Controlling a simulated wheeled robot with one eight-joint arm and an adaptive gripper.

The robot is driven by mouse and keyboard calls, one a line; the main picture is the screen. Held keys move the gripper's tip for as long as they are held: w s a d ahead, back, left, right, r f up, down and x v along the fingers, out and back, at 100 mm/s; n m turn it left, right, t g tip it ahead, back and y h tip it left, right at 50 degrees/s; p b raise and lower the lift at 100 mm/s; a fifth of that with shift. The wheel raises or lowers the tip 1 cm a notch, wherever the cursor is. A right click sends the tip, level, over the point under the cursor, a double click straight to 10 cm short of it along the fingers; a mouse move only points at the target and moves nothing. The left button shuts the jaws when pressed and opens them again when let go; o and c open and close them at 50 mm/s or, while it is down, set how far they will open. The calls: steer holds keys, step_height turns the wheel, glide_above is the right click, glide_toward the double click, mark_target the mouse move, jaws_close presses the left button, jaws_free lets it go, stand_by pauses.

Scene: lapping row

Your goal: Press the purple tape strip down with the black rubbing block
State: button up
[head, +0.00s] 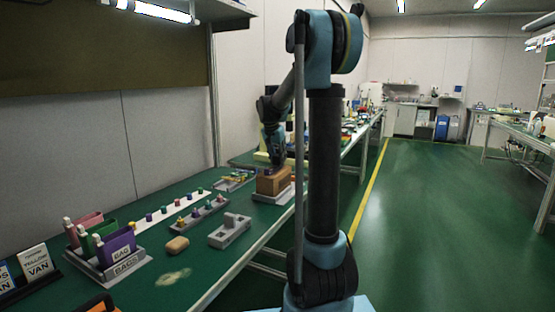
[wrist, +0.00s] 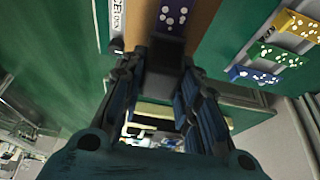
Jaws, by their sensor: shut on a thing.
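My gripper (head: 274,155) reaches down over a brown box (head: 271,183) on the green bench in the head view. In the wrist view my gripper (wrist: 163,64) is shut on the black rubbing block (wrist: 165,53), which sits between its fingers. A purple-blue tape strip (wrist: 173,15) with white dots lies along the brown box top just beyond the block. The block's far edge meets or overlaps the strip's near part, hiding it; I cannot tell whether they touch. The strip is hard to make out in the head view.
Yellow (wrist: 297,25), green (wrist: 278,53) and blue (wrist: 252,76) dotted pieces lie right of the box in the wrist view. Purple (head: 117,243) and other bins, a tan block (head: 177,245) and a grey fixture (head: 231,231) stand nearer on the bench.

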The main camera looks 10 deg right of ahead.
steer(key=shift+f, duration=0.3)
stand_by(0.7)
steer(key=shift+r, duration=3.5)
